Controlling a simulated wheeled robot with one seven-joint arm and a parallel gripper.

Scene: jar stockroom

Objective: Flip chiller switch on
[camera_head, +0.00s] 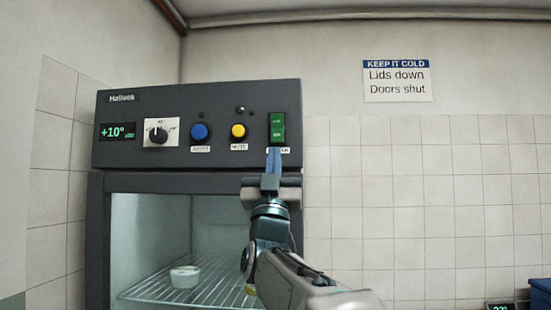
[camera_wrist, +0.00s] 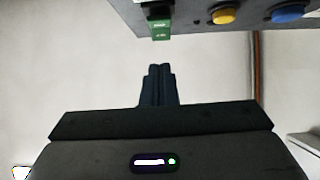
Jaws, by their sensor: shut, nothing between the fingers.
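The chiller (camera_head: 216,171) stands at the left of the head view, with a dark control panel along its top. Its green rocker switch (camera_head: 277,128) sits at the panel's right end, above a small white label partly hidden by my gripper. In the wrist view the switch (camera_wrist: 161,25) shows at the top, beyond my fingertips. My gripper (camera_head: 273,151) is shut and empty, its fingers pointing up just below the switch. The shut fingers also show in the wrist view (camera_wrist: 159,68), with a gap in the picture between them and the switch.
Left of the switch are a yellow button (camera_head: 238,131), a blue button (camera_head: 200,132), a dial (camera_head: 158,134) and a display (camera_head: 117,132) reading +10°. A small tub (camera_head: 185,277) sits on the wire shelf (camera_head: 210,291).

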